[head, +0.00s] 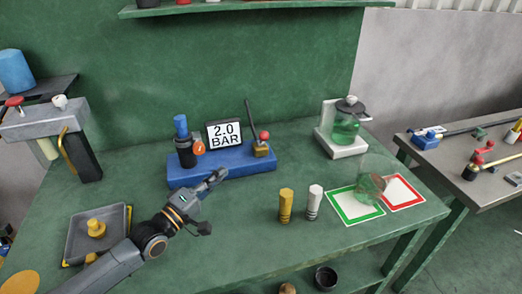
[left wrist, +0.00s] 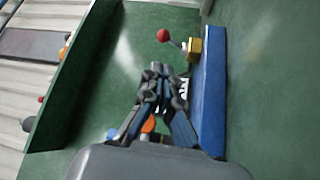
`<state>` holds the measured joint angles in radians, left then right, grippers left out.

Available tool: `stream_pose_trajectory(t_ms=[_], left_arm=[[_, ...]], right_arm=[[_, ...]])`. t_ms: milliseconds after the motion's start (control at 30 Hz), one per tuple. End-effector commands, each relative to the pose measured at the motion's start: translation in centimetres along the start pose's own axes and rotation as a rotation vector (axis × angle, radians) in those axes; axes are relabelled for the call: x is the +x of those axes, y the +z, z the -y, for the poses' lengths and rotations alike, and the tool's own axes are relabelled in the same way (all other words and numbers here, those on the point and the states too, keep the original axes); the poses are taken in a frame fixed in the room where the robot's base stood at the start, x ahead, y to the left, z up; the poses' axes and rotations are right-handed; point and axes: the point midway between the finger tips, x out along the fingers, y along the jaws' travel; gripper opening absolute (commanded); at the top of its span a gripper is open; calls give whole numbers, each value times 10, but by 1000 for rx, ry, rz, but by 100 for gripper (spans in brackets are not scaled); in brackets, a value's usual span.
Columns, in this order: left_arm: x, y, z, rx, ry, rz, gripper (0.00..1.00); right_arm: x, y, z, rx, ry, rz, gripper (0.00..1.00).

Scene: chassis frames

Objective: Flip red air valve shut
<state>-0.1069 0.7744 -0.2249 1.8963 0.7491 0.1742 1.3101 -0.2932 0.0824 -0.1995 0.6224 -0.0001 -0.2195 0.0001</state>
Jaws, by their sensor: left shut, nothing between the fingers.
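The red air valve is a brass block (head: 261,149) with a short lever ending in a red ball (head: 264,135), on the right end of a blue base (head: 235,163). In the head view the ball stands above the block. In the left wrist view the red ball (left wrist: 163,36) sticks out from the brass block (left wrist: 194,49) on a thin lever. My left gripper (head: 217,177) is shut and empty, in front of the blue base and left of the valve. Its closed fingertips (left wrist: 160,72) are apart from the ball in the wrist view. My right gripper is not in view.
A display (head: 225,134) reading 2.0 BAR and a blue-capped black regulator (head: 184,145) share the base. A grey tray (head: 76,240) is at left. Yellow (head: 286,205) and white (head: 314,202) cylinders stand front right of the base. A glass beaker (head: 369,184) stands near the right mats.

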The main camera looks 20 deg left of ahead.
Motion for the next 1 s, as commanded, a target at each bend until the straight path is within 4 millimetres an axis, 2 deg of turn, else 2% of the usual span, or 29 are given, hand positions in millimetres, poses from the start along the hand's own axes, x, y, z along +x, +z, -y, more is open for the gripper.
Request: stream_pose_trajectory(t_ms=[33, 133, 567, 767, 1000], left_arm=[[-1, 1, 6, 0, 1, 0, 0], [-1, 1, 7, 0, 1, 0, 0], [4, 1, 6, 0, 2, -1, 0], [31, 1, 4, 0, 5, -1, 0], [79, 1, 3, 1, 5, -1, 0]], right_arm=[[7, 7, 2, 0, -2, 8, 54], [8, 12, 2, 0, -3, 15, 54], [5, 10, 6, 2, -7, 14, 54], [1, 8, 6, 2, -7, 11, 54], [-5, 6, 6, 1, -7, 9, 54]])
